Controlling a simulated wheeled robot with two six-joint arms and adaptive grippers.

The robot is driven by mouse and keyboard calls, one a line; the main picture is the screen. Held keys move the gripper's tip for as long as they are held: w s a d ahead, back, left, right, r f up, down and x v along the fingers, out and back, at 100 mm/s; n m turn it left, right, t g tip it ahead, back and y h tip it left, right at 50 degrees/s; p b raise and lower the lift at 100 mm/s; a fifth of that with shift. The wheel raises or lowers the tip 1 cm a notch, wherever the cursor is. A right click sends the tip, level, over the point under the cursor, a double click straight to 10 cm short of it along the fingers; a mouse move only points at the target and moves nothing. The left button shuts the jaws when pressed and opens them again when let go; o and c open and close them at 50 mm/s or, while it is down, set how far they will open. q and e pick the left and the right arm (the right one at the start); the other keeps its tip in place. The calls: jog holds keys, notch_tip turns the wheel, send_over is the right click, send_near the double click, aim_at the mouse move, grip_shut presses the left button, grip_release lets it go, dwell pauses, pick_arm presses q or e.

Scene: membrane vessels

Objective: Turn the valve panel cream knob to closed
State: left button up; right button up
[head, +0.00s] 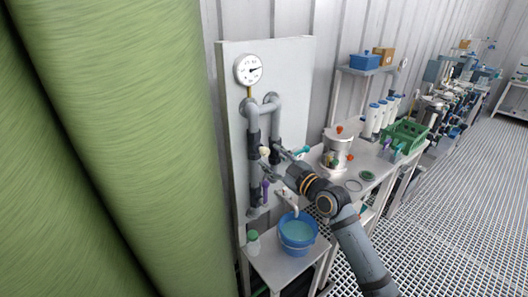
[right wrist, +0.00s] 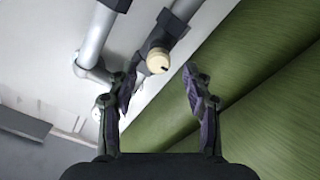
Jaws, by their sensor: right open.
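The cream knob (head: 265,151) sits on the grey pipework of the pale valve panel (head: 234,120). In the right wrist view the cream knob (right wrist: 158,61) shows as a round cap on a dark valve body, with a small dark mark on its face. My right gripper (head: 270,157) reaches the panel from the right in the head view. In the right wrist view its fingers (right wrist: 158,88) are open and empty, with the knob ahead between them, nearer the left finger. I cannot tell the gap in depth. My left gripper is out of view.
A pressure gauge (head: 248,69) is above the pipes. A purple handle (head: 265,190) is lower on the panel, and a teal handle (head: 301,151) is to the right. A blue bucket (head: 298,232) stands below. Large green cylinders (head: 120,130) fill the left side. A steel pot (head: 337,150) stands on the bench.

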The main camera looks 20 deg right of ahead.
aim_at(267, 153)
jog(key=shift+p+x, duration=0.4)
jog(key=shift+x, duration=1.95)
jog(key=shift+d, duration=0.1)
grip_shut()
